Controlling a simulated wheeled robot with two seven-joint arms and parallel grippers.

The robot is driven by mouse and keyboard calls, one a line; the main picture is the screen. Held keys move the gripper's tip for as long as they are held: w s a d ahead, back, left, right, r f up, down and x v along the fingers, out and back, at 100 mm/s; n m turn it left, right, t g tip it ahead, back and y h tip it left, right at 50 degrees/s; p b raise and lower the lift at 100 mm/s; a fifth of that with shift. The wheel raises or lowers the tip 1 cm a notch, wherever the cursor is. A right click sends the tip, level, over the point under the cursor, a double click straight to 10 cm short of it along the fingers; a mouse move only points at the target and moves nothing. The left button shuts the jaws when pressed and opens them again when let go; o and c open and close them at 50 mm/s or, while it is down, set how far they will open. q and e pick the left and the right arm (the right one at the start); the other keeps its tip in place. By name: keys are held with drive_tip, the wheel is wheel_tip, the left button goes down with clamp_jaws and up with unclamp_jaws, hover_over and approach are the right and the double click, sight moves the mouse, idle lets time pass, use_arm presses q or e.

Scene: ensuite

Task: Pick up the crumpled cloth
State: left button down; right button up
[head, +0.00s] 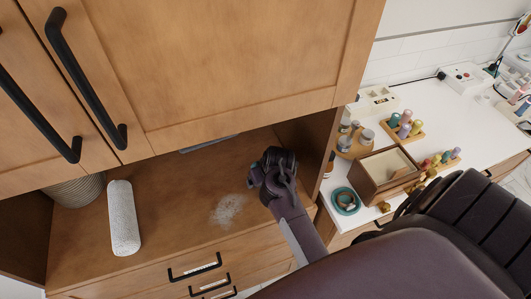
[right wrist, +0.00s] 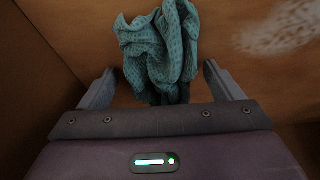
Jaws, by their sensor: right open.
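The crumpled cloth (right wrist: 160,50) is teal with a dotted texture and lies bunched on the wooden shelf in the right wrist view. My right gripper (right wrist: 160,75) is open, one finger on each side of the cloth's near part, and the cloth reaches beyond the fingertips. I cannot tell whether the fingers touch it. My left gripper is not in view.
A pale powdery patch (head: 228,208) lies on the shelf left of my right gripper. Cabinet doors (head: 220,60) hang above. A white counter at right holds a wooden box (head: 385,172) and bottles.

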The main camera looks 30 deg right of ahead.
drive_tip(key=shift+s+r, duration=0.1)
drive_tip(key=shift+c, duration=0.5)
drive_tip(key=c, duration=1)
drive_tip(key=shift+o, duration=0.2)
wheel_tip(320, 180, up, 10)
